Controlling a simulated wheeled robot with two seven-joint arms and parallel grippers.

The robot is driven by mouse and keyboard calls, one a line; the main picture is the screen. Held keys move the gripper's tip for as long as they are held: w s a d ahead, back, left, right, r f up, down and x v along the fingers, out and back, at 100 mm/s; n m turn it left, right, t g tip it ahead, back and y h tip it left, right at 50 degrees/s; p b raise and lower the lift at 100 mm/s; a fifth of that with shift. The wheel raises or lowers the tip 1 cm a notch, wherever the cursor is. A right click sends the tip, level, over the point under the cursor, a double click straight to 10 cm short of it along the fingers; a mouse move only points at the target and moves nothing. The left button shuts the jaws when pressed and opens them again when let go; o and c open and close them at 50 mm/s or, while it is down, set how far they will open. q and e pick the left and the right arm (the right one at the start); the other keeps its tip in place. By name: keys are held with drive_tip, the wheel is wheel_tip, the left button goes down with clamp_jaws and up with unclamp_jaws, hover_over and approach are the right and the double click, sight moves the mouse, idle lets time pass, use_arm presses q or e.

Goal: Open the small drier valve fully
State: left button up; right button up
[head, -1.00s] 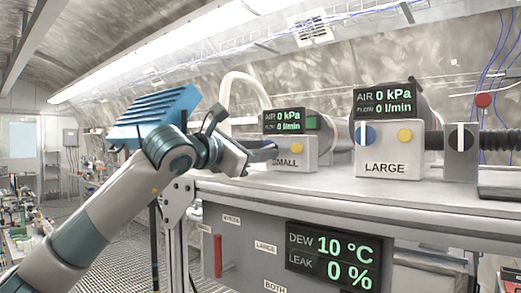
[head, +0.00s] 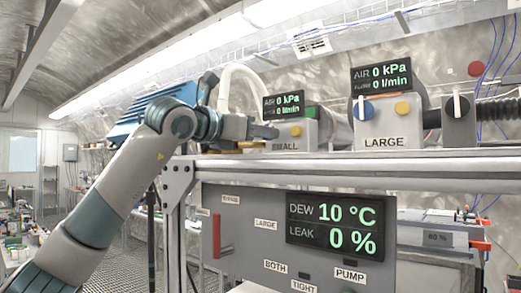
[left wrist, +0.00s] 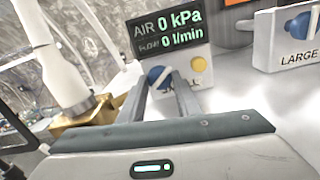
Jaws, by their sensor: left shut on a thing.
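The small drier's grey box (head: 309,132) stands on the bench with a yellow button and a partly covered SMALL label. Its display (head: 284,106) reads AIR 0 kPa and FLOW 0 l/min. Its blue valve knob (left wrist: 158,76) shows in the left wrist view between my fingers. The knob is hidden behind my gripper in the head view. My left gripper (head: 272,132) reaches in from the left, and in the left wrist view its fingers (left wrist: 161,88) are shut on the knob. The handle's exact angle is hard to tell. My right gripper is not in view.
The large drier box (head: 384,125) with its own blue knob stands to the right. Another knob block (head: 457,120) with a black hose is farther right. A brass fitting with a white hose (left wrist: 62,65) is close left of my gripper. A panel (head: 335,228) reads DEW 10 °C, LEAK 0 %.

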use_arm(q)
drive_tip(key=shift+f+n+b, duration=0.15)
drive_tip(key=shift+n+b, duration=0.85)
drive_tip(key=shift+b, duration=0.15)
drive_tip(key=shift+n+b, duration=0.4)
drive_tip(key=shift+r, duration=0.2)
drive_tip(key=o, duration=1.1)
drive_tip(key=shift+c, duration=0.2)
drive_tip(key=shift+s+a, duration=0.1)
